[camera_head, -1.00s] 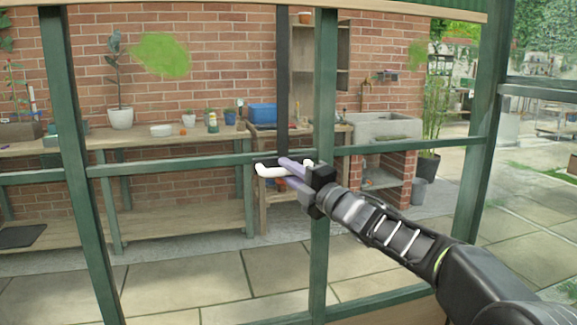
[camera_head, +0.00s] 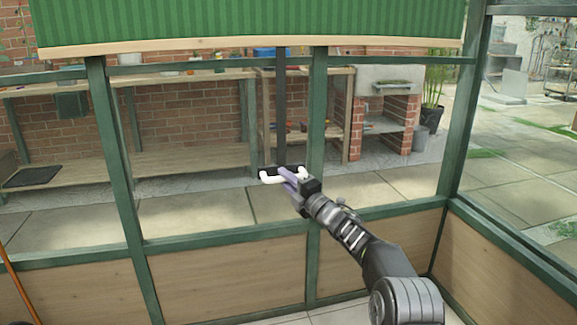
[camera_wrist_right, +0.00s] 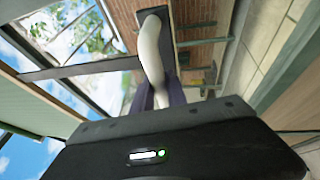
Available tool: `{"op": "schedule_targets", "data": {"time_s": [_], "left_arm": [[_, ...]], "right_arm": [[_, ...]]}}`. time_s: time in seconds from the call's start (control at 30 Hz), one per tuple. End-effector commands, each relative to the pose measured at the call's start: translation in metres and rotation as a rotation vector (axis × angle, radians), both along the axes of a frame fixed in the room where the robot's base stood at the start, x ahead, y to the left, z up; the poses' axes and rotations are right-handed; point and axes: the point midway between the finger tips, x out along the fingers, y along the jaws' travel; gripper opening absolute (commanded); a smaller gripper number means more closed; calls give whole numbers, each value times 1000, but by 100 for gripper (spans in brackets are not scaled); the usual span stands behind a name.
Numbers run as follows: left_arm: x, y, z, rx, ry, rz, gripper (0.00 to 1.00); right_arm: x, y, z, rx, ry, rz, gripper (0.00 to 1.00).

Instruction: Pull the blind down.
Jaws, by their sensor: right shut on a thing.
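The green striped blind (camera_head: 250,22) hangs across the top of the window in the head view, with a pale wooden bar (camera_head: 200,45) along its lower edge. A dark strap (camera_head: 281,105) runs down from the bar to a white handle (camera_head: 270,179). My right gripper (camera_head: 288,177) is shut on the handle, in front of the window frame. In the right wrist view the white handle (camera_wrist_right: 152,55) passes between the purple fingers. My left gripper is not in view.
Green window posts and rails (camera_head: 317,130) stand close behind the handle and arm. Wooden panels (camera_head: 220,275) close the wall below. Beyond the window are a workbench (camera_head: 190,157) and a brick sink stand (camera_head: 390,115).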

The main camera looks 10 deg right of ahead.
Motion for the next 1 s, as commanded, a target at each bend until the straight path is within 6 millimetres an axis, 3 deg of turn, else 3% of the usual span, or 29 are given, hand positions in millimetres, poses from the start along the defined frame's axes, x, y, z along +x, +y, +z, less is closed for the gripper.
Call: {"op": "schedule_targets", "data": {"time_s": [0.1, 0.5, 0.53, 0.7, 0.8, 1.0], "left_arm": [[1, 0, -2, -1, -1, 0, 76], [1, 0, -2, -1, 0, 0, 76], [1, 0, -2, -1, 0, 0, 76], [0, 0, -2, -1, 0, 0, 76], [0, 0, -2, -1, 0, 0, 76], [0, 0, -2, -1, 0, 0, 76]], "right_arm": [[6, 0, -13, -1, 2, 0, 0], [8, 0, -20, -2, 7, 0, 0], [8, 0, -20, -2, 7, 0, 19], [8, 0, -20, -2, 7, 0, 33], [8, 0, -18, -2, 4, 0, 40], [8, 0, -16, -1, 2, 0, 40]]}}
